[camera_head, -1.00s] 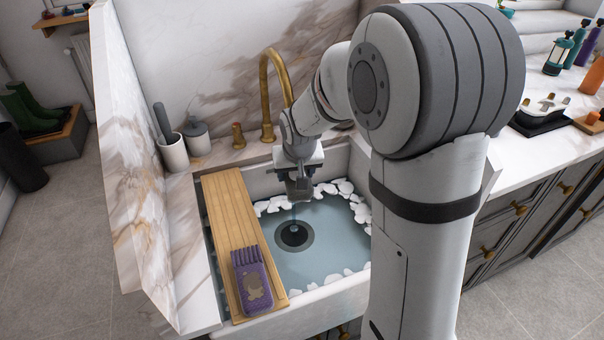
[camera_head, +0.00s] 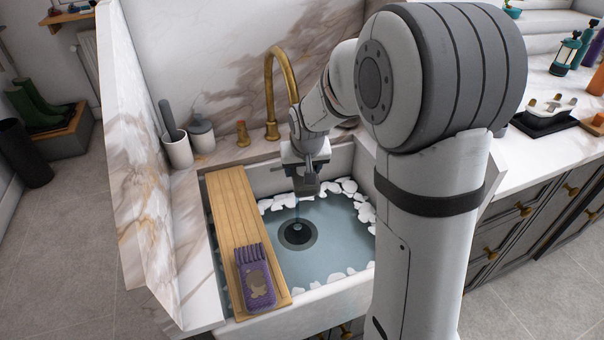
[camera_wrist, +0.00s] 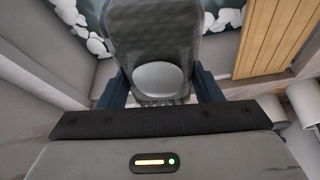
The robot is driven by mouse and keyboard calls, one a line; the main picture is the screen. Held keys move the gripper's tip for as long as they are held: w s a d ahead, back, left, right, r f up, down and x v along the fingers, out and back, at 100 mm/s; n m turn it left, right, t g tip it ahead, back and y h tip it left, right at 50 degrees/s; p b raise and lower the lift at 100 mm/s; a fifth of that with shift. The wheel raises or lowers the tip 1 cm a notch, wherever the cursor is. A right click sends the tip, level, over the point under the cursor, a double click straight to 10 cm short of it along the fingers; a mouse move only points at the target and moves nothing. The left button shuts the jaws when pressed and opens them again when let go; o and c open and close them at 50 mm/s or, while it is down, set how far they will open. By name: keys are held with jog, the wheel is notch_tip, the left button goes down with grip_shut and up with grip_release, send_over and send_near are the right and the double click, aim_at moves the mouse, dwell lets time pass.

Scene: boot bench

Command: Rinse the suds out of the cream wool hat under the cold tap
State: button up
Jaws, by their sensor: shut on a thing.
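My gripper (camera_head: 306,178) is over the sink (camera_head: 352,292), in front of the brass tap (camera_head: 272,90). It is shut on a grey thing (camera_wrist: 155,42) with a pale oval patch, which fills the space between the fingers in the wrist view. I cannot tell whether this is the hat; its colour looks grey, not cream. A thin blue streak (camera_head: 297,210) shows below it, above the dark drain (camera_head: 297,233). The tap's spout end is hidden behind my arm. No clearly cream hat shows in either view.
A wooden board (camera_head: 232,200) spans the sink's left side, with a purple knitted piece (camera_head: 255,277) on its near end. White suds (camera_head: 345,187) ring the water. A brass handle (camera_head: 242,134), grey-lidded jar (camera_head: 202,135) and white pot (camera_head: 178,150) stand behind left.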

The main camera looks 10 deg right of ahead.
jog(key=shift+s+a, duration=0.1)
jog(key=shift+s+a, duration=0.35)
jog(key=shift+a, duration=0.05)
jog(key=shift+w+d, duration=0.15)
jog(key=shift+w+d, duration=0.3)
jog(key=shift+d, duration=0.05)
dwell(0.4)
jog(key=s+d+b, duration=0.1)
jog(key=s+d, duration=0.4)
jog(key=s, duration=0.1)
jog(key=shift+d, duration=0.15)
dwell(0.4)
dwell(1.1)
